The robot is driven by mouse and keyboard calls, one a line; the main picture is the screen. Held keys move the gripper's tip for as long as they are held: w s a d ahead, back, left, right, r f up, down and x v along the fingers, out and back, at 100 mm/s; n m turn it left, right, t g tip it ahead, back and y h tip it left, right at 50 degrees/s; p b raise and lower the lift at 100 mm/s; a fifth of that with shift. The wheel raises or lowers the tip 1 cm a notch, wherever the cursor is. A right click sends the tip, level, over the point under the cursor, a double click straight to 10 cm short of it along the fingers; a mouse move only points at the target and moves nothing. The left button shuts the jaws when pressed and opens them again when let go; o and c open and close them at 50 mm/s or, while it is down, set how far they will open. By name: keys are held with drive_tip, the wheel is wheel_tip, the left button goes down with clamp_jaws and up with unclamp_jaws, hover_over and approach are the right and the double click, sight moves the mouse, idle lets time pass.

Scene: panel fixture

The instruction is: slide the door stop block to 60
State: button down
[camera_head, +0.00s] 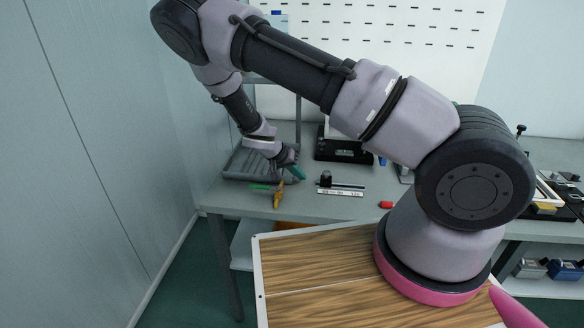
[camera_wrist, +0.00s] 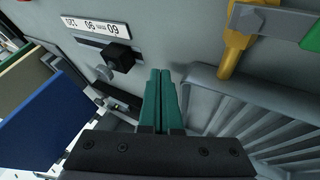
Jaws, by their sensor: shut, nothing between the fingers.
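The black door stop block (camera_head: 325,178) sits near the left end of a slotted rail (camera_head: 350,185) on the grey bench. A white scale strip (camera_head: 340,193) lies along the rail's front. In the wrist view the block (camera_wrist: 121,56) is beside the strip (camera_wrist: 90,27), near its end marked 60; the exact reading cannot be told. A round grey knob (camera_wrist: 104,73) shows by the block. My gripper (camera_head: 299,173) is left of the block in the head view, apart from it. Its teal fingers (camera_wrist: 164,80) are shut and empty, pointing toward the bench.
A grey ribbed tray (camera_head: 240,165) lies left of and behind my gripper. A yellow piece (camera_head: 278,196) and a green piece (camera_head: 260,187) are near the bench's front edge. A red piece (camera_head: 386,204) lies right of the strip. A blue panel (camera_wrist: 45,112) shows in the wrist view.

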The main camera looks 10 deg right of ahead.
sight(315, 186)
drive_tip(key=shift+s+d+f, duration=0.15)
drive_tip(key=shift+d, duration=0.6)
drive_tip(key=shift+s+d+f, duration=0.1)
drive_tip(key=shift+s+d, duration=0.1)
drive_tip(key=shift+d, duration=0.5)
drive_tip(key=shift+s+d+f, duration=0.15)
drive_tip(key=shift+d, duration=0.6)
drive_tip(key=shift+s+d, duration=0.2)
drive_tip(key=shift+d, duration=0.4)
drive_tip(key=shift+a, duration=0.15)
